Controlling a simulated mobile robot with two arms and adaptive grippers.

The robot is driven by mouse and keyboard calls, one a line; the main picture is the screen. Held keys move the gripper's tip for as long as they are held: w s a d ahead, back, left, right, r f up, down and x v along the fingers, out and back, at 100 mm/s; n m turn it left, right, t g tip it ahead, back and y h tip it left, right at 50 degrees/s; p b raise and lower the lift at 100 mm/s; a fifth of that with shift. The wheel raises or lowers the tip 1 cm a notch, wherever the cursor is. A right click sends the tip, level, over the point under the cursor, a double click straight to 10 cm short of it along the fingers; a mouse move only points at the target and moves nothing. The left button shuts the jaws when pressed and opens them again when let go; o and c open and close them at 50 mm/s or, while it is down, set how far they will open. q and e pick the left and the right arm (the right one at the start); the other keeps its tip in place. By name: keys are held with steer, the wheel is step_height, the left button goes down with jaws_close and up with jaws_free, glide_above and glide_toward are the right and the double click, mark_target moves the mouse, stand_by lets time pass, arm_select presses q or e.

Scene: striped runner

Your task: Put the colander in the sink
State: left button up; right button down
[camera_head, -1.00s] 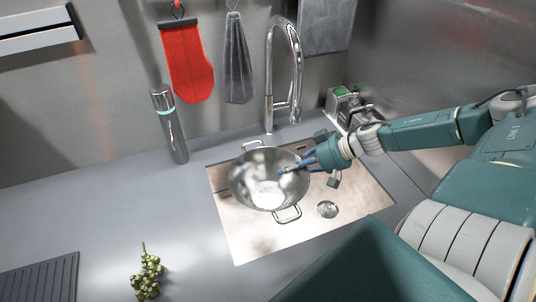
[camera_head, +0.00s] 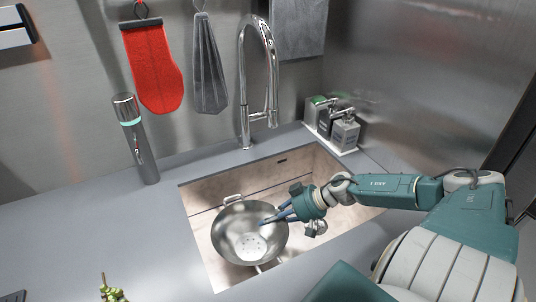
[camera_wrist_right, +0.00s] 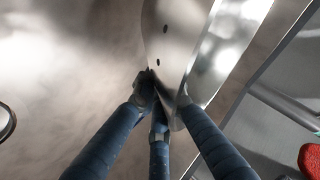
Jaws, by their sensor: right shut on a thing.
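The steel colander (camera_head: 249,236) is a round bowl with holes in its base and two side handles. In the head view it is within the outline of the sink (camera_head: 205,263), toward its left side. I cannot tell whether it touches the sink floor. My right gripper (camera_head: 272,217) is shut on the colander's right rim. In the right wrist view its blue fingers (camera_wrist_right: 162,100) pinch the perforated wall of the colander (camera_wrist_right: 180,42). My left gripper is not in view.
A curved faucet (camera_head: 243,80) stands behind the sink. Soap dispensers (camera_head: 343,130) stand at its back right corner. A steel bottle (camera_head: 138,145) stands on the counter at left. A red mitt (camera_head: 153,68) and grey cloth (camera_head: 209,70) hang on the wall. The counter (camera_head: 90,230) at left is largely clear.

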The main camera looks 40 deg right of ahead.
steer(key=shift+f+b, duration=0.3)
steer(key=shift+f, duration=2)
steer(key=c, duration=1.8)
jaws_free()
steer(key=shift+f, duration=0.1)
steer(key=shift+c, duration=0.2)
steer(key=p+v, duration=0.1)
steer(key=v, duration=0.6)
steer(key=shift+s+d+r+p, duration=0.1)
steer(key=shift+s+r+p, duration=0.05)
steer(key=shift+r+p, duration=0.15)
